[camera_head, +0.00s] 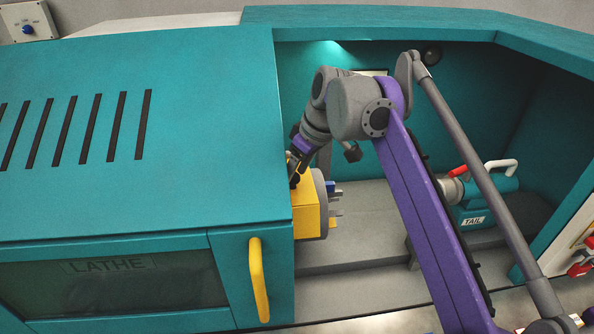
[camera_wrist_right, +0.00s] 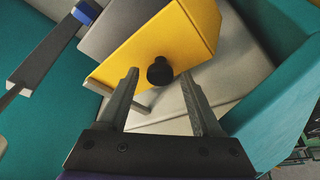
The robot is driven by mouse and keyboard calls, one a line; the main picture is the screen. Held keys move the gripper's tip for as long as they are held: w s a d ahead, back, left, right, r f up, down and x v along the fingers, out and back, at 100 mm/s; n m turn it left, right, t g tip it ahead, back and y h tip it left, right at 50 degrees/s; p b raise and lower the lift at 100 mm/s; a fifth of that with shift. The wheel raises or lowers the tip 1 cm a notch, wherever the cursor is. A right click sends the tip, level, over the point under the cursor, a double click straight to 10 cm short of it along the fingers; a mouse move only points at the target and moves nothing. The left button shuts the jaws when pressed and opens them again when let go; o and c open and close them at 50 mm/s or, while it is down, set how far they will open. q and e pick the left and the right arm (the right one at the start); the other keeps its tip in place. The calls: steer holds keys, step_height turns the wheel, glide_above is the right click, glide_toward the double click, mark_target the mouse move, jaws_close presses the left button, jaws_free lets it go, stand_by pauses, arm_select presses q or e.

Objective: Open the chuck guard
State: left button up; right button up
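The yellow chuck guard (camera_head: 306,208) sits beside the headstock, over the grey chuck (camera_head: 323,200), whose jaws stick out to its right. In the right wrist view the guard (camera_wrist_right: 165,45) carries a round black knob (camera_wrist_right: 160,71). My right gripper (camera_wrist_right: 158,85) is open and empty. The knob shows between its two fingertips, slightly beyond them; I cannot tell whether they touch it. In the head view my right gripper (camera_head: 296,170) is at the guard's upper left, partly hidden by the arm's wrist. My left gripper is in neither view.
The teal lathe housing (camera_head: 200,190) with a yellow door handle (camera_head: 259,280) is close on the left. My right arm crosses the open bay above the grey bed (camera_head: 350,255).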

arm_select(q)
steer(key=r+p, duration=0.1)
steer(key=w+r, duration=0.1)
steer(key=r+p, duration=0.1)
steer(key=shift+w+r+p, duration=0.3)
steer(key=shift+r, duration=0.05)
arm_select(e)
steer(key=v, duration=1)
steer(key=shift+d+r, duration=0.2)
steer(key=shift+r, duration=0.15)
steer(key=shift+s, duration=0.15)
